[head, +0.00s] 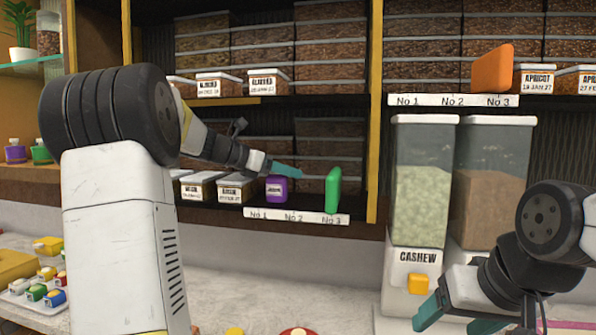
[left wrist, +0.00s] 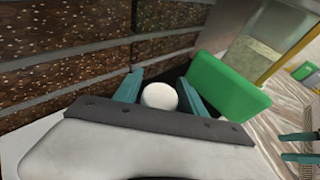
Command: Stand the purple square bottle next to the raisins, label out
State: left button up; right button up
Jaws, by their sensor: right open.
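The purple square bottle (head: 276,190) is upright at the lower shelf's front edge, above the No 1 to No 2 stretch of the label strip, with its pale label facing out. My left gripper (head: 285,170) is at its top. In the left wrist view a round white cap (left wrist: 160,96) lies between the left gripper's fingers (left wrist: 158,88); whether they press on the bottle is unclear. My right gripper (head: 456,318) is open and empty at the lower right.
A green box (head: 333,190) stands upright right of the bottle near No 3, close to the left fingers. An orange box (head: 493,68) stands on the upper right shelf. The cashew dispenser (head: 420,220) is left of my right arm. Stacked tubs (head: 328,145) fill the lower shelf's back.

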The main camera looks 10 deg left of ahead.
pick_arm(q)
jog(key=shift+o, duration=0.5)
jog(key=shift+r, duration=0.25)
jog(key=v, duration=1.2)
jog(key=s+d+f+m+g+y, duration=0.3)
jog(key=s+d+f+m, duration=0.75)
jog(key=s+m, duration=0.2)
jog(key=s+d+f+m+y, duration=0.2)
jog(key=s+f+m+y, duration=0.3)
jog(key=s+f+m, duration=0.5)
jog(key=s+m, duration=0.3)
jog(key=m, duration=0.2)
jog(key=shift+d+f, duration=0.25)
jog(key=shift+f, duration=0.15)
